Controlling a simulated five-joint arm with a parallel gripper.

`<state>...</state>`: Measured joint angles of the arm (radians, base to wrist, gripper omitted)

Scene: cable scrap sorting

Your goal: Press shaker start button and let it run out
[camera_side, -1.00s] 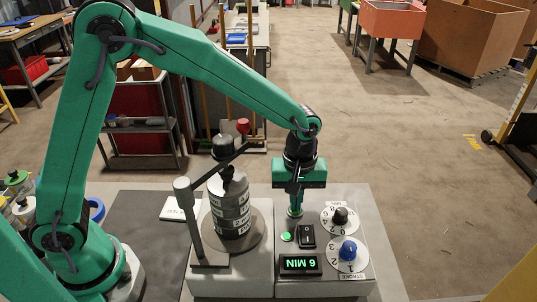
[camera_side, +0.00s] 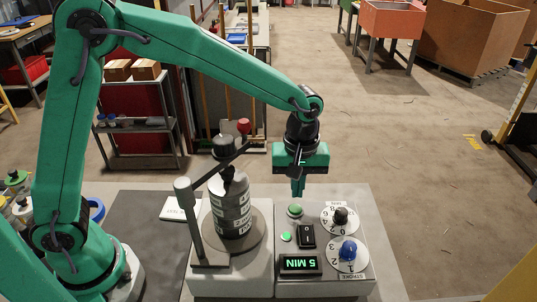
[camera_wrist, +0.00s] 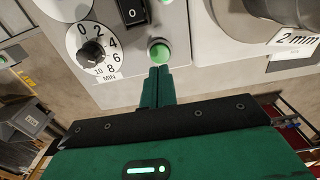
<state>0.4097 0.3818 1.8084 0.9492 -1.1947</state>
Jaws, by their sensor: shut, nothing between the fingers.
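My gripper (camera_side: 298,188) is shut and empty, with its fingertips above and apart from the green start button (camera_side: 295,211) on the shaker's control panel (camera_side: 335,215). In the wrist view my closed fingers (camera_wrist: 160,72) point at the green button (camera_wrist: 159,52). The sieve stack (camera_side: 231,205) stands upright on the round shaker plate (camera_side: 252,240), under a clamp bar (camera_side: 232,167).
A black rocker switch (camera_side: 307,236), a black minute dial (camera_side: 341,215) and a blue stroke knob (camera_side: 348,250) sit close to the button. The clamp post (camera_side: 185,215) stands left of the stack. Floor right of the bench is clear.

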